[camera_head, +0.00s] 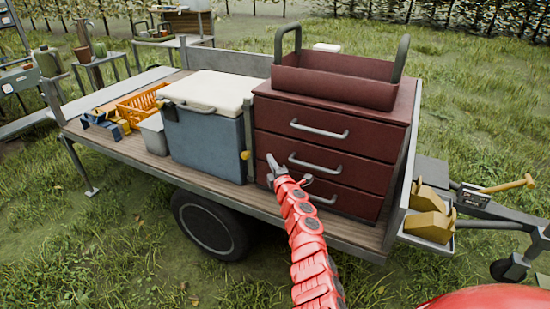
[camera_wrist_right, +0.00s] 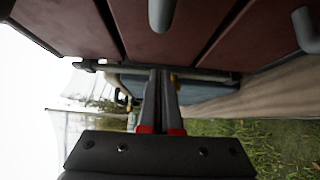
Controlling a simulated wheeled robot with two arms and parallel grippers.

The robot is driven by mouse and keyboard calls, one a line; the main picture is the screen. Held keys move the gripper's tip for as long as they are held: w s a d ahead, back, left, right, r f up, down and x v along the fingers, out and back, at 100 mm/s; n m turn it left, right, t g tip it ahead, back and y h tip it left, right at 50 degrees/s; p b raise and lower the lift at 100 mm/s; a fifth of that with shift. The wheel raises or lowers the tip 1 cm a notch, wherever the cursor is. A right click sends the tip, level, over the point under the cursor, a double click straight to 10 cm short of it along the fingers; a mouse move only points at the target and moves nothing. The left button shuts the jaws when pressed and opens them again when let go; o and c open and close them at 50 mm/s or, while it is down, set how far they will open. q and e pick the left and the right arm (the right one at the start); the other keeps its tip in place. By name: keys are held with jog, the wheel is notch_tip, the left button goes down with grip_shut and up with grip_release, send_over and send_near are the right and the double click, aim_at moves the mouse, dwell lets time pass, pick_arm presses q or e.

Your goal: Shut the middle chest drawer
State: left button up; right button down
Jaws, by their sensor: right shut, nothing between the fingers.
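The dark red chest (camera_head: 398,112) stands on the trailer bed with three drawers, each with a grey bar handle. The middle drawer (camera_head: 355,173) looks about flush with its neighbours; a small gap is too fine to tell. In the right wrist view, its front (camera_wrist_right: 160,45) and handle show at the top. My right gripper (camera_head: 271,159) is shut and empty at the left part of the chest front, near the middle drawer's level. Its fingers (camera_wrist_right: 161,75) point along the drawer fronts; I cannot tell whether they touch. My left gripper is not in view.
A red tray with two upright handles (camera_head: 335,82) sits on the chest. A blue cooler with a white lid (camera_head: 205,145) stands left of it, then a grey bin (camera_head: 153,135) and an orange crate (camera_head: 140,105). The trailer's bed edge (camera_head: 330,236) runs below the chest. Grass lies in front.

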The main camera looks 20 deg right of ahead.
jog(key=s+a+p, duration=0.1)
jog(key=s, duration=0.8)
jog(key=shift+s, duration=0.25)
